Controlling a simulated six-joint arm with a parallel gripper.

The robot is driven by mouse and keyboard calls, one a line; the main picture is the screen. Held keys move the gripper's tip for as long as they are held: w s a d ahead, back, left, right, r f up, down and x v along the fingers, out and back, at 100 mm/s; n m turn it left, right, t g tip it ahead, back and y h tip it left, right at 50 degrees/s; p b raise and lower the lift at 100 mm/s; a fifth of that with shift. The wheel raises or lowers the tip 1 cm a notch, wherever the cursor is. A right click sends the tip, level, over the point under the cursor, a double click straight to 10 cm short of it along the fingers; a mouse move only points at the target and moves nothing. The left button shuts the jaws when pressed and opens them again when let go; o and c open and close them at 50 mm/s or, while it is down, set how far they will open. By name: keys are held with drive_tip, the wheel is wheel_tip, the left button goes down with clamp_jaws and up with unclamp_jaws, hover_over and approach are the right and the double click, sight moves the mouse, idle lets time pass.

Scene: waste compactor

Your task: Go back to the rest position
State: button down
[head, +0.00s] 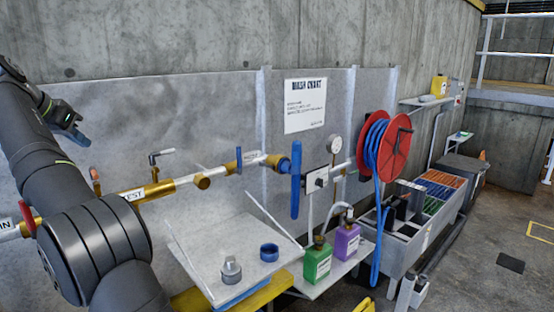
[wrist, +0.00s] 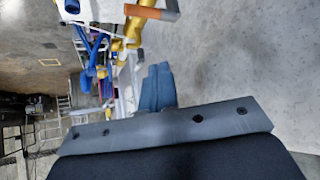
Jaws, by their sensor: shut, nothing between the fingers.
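My gripper (head: 74,137) shows at the upper left of the head view, in front of the grey metal back panel (head: 120,105). Its blue fingers point down and to the right. In the wrist view, the blue fingers (wrist: 157,88) lie side by side, shut, with nothing between them. The gripper is up near the panel, apart from the brass pipe (head: 160,190) below it. My dark arm rises at the left of the head view and partly hides the pipe and panel.
A tilted tray (head: 200,250) holds a metal fitting (head: 231,270) and a blue ring (head: 269,252). Green (head: 317,262) and purple (head: 346,240) bottles stand on a low shelf. A red hose reel (head: 394,148) with blue hose is at right. Open floor lies far right.

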drive_tip(key=shift+w+d+f, duration=0.35)
drive_tip(key=shift+d+f, duration=0.1)
drive_tip(key=shift+f, duration=0.1)
drive_tip(key=w+a+f+n+g+y, duration=0.2)
drive_tip(key=w+f+n+y, duration=0.2)
drive_tip(key=w+n+y, duration=0.3)
drive_tip(key=w+n, duration=0.3)
drive_tip(key=shift+f+n, duration=0.35)
drive_tip(key=shift+n, duration=0.05)
drive_tip(key=shift+a, duration=0.1)
idle(0.4)
